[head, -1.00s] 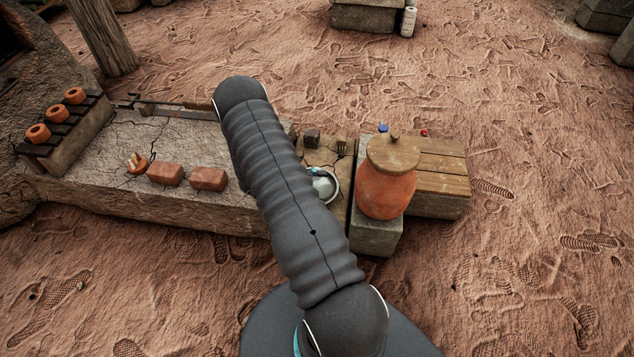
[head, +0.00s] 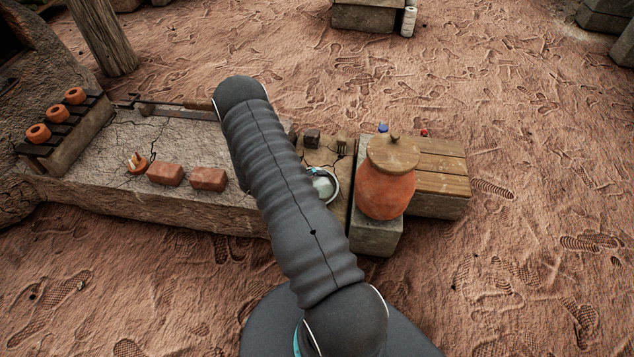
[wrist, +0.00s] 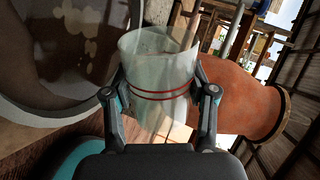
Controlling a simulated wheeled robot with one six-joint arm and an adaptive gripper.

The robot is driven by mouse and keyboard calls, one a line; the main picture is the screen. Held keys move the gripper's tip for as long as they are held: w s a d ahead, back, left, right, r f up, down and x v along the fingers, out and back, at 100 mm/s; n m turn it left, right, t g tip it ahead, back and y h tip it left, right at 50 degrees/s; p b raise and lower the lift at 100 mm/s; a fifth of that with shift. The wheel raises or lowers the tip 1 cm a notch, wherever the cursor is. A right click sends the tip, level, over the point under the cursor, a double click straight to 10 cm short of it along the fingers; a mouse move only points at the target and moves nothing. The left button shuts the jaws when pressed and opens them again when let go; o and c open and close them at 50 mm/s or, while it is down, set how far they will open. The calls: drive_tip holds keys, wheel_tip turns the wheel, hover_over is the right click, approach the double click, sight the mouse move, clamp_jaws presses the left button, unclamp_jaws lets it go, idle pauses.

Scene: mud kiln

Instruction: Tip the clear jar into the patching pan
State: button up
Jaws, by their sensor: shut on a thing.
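The clear jar (wrist: 158,65), with red bands round it, is between the fingers of my gripper (wrist: 160,92), which is shut on it. In the wrist view the clay pot lies sideways, so my wrist is rolled and the jar is tilted well over. The patching pan (wrist: 40,105) is a wide grey round dish at the left of the wrist view, close beside the jar, with pale brown blotches inside. In the head view my arm covers most of the pan; a pale rim (head: 333,190) shows beside the arm. Whether anything is left in the jar is unclear.
A lidded orange clay pot (head: 385,190) stands on a block just right of the pan. A wooden slatted top (head: 440,165) is beyond the pot.

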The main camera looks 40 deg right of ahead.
drive_tip(key=shift+r+p, duration=1.65)
drive_tip(key=shift+r, duration=0.9)
